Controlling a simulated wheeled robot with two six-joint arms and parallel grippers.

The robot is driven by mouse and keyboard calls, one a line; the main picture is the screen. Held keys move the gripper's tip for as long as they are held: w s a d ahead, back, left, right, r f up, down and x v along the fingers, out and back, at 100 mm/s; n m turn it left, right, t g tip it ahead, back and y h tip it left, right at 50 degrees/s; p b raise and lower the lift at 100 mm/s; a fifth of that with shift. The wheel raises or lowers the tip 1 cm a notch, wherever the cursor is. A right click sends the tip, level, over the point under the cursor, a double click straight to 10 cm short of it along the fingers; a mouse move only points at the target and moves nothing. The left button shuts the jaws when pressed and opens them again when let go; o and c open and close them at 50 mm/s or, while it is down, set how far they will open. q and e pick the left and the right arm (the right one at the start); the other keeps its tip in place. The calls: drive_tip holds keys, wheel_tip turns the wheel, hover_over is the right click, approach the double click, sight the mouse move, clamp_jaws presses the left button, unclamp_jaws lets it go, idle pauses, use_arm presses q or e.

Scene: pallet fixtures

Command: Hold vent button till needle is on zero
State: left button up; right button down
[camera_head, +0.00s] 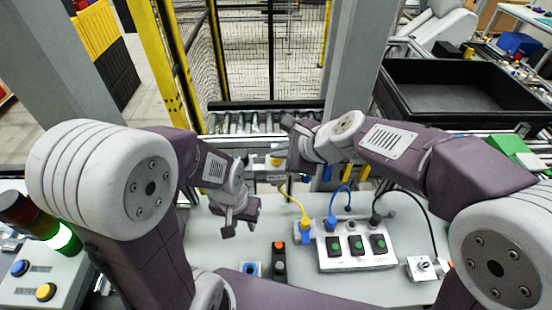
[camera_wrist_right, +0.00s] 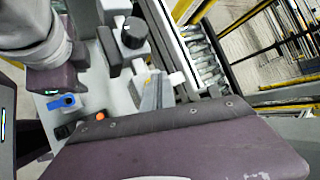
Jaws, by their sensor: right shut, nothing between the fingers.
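My right gripper (camera_head: 278,160) is shut and empty, by the rail behind the grey bench, partly hidden by its own wrist. Its purple housing fills the lower part of the right wrist view (camera_wrist_right: 185,140). My left gripper (camera_head: 238,218) hangs above the bench, left of the cables; I cannot tell its jaw state. I cannot make out a gauge needle or identify the vent button. An orange button (camera_head: 279,247) on a black box stands on the bench front, apart from both grippers; it also shows in the right wrist view (camera_wrist_right: 99,116).
A blue-marked fitting (camera_head: 250,268) sits left of the orange button. A grey panel (camera_head: 357,262) with green-marked switches and plugged cables stands to the right. A black crate (camera_head: 460,95) is at the back right. Rollers (camera_head: 240,122) run behind the bench.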

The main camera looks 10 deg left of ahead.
sight(279, 161)
drive_tip(key=shift+f, duration=0.4)
idle(1.9)
idle(2.1)
drive_tip(key=shift+r+p, duration=0.65)
drive_tip(key=shift+r, duration=0.35)
wheel_tip(279, 161, up, 5)
drive_tip(key=p, duration=0.5)
drive_tip(key=shift+r, duration=0.1)
